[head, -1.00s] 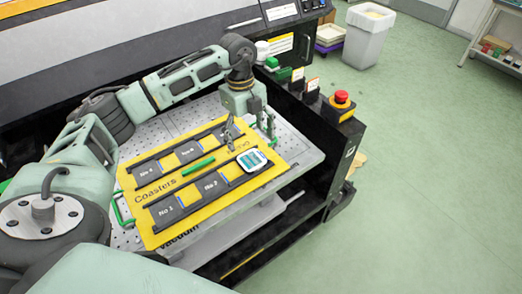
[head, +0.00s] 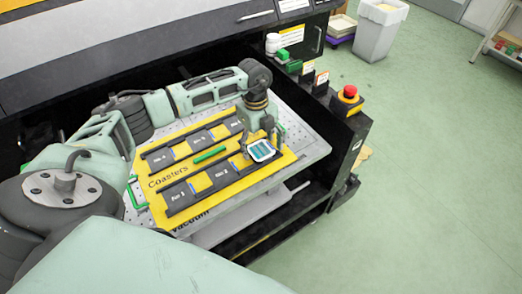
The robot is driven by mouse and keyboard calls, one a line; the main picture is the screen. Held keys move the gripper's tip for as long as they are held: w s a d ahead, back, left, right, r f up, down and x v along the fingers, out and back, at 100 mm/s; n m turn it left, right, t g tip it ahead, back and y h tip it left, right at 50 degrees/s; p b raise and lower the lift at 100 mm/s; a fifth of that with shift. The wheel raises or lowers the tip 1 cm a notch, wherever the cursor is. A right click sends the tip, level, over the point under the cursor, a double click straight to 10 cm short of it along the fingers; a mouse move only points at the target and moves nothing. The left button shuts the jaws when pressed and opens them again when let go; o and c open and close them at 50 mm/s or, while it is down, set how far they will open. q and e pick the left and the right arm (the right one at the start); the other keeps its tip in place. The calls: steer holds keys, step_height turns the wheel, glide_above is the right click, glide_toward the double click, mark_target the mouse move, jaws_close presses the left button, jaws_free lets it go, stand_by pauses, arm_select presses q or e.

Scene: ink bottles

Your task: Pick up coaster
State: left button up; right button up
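The coaster (head: 262,151) is a small square with a white rim and a teal patterned top. It lies at the right end of the front row on the yellow Coasters board (head: 228,182). My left gripper (head: 262,143) is directly over the board at the coaster's far edge, pointing down. Its fingers are spread, one near the coaster's left side and one beyond its right side. I cannot tell whether either finger touches it. My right gripper is not in view.
The board has dark numbered slots in two rows and a green bar (head: 210,154) between them. It lies on a perforated metal bed (head: 305,150). A red emergency button (head: 349,92) and small bottles stand on the machine's right edge. Open floor lies to the right.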

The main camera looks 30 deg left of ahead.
arm_select(q)
steer(key=c, duration=0.5)
steer(key=shift+r, duration=0.1)
steer(key=c, duration=0.5)
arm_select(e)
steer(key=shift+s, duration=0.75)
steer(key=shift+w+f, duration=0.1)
